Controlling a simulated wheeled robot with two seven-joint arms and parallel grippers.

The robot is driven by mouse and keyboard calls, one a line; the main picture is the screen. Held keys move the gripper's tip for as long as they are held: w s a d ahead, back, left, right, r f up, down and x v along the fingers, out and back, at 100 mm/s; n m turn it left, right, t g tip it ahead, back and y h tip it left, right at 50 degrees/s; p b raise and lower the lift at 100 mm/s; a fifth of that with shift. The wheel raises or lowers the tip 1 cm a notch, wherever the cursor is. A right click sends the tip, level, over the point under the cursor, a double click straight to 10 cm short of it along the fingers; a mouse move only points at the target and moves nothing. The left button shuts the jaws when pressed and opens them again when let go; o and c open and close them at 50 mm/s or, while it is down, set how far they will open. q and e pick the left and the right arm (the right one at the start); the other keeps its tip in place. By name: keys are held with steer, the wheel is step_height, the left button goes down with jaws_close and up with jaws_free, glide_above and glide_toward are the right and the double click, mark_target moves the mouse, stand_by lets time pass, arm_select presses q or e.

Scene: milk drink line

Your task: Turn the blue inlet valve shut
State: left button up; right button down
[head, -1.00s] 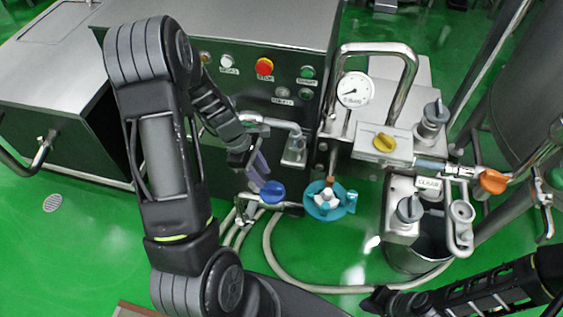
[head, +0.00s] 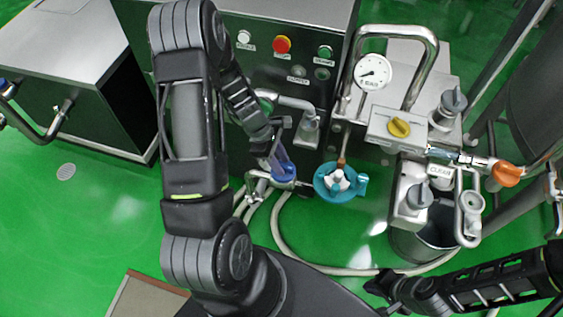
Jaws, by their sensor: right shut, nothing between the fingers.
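The blue inlet valve knob (head: 287,179) sits on the steel pipe fitting low in front of the machine cabinet. My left gripper (head: 282,164) reaches down to it from above, its fingers at the knob and partly covering it. The fingers and knob overlap in the picture, so I cannot tell whether the fingers are open or shut on it. My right gripper (head: 381,288) is shut and empty at the lower right, well away from the valve.
Hoses (head: 284,243) curve over the green floor below. A pressure gauge (head: 373,71), yellow knob (head: 399,127) and orange handle (head: 507,174) are farther right. Cabinet buttons (head: 282,44) are above.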

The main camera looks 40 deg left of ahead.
arm_select(q)
steer(key=shift+d+f, duration=0.15)
steer(key=shift+f, duration=0.25)
steer(key=shift+c, duration=0.4)
jaws_close()
